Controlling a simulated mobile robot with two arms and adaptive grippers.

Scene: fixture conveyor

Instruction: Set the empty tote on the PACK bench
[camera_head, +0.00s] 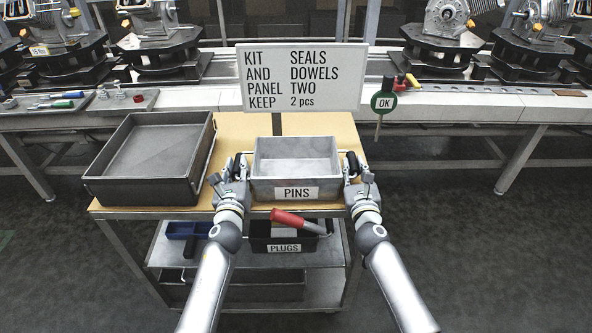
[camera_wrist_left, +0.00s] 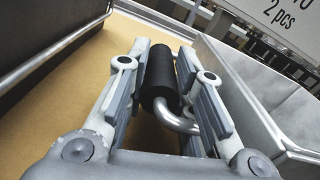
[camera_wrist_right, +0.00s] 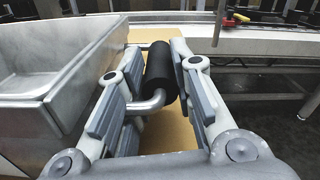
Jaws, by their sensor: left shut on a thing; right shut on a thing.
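A grey metal tote (camera_head: 295,153) labelled PINS is on or just above the wooden top of a cart (camera_head: 232,127); I cannot tell whether it touches. Its inside looks empty. My left gripper (camera_head: 238,168) is shut on the tote's left handle, a black grip on a bent metal bar (camera_wrist_left: 160,78). My right gripper (camera_head: 353,168) is shut on the matching right handle (camera_wrist_right: 160,75). The tote's wall shows beside the handle in the left wrist view (camera_wrist_left: 250,95) and in the right wrist view (camera_wrist_right: 65,75). No sign reading PACK is visible.
A dark, empty-looking tray (camera_head: 103,190) stands on the cart left of the tote. A sign (camera_head: 302,77) rises behind the tote. A PLUGS bin (camera_head: 258,240) and a red-handled tool (camera_head: 290,217) are on the shelf below. A conveyor (camera_head: 450,100) with machine fixtures runs behind; floor is clear at right.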

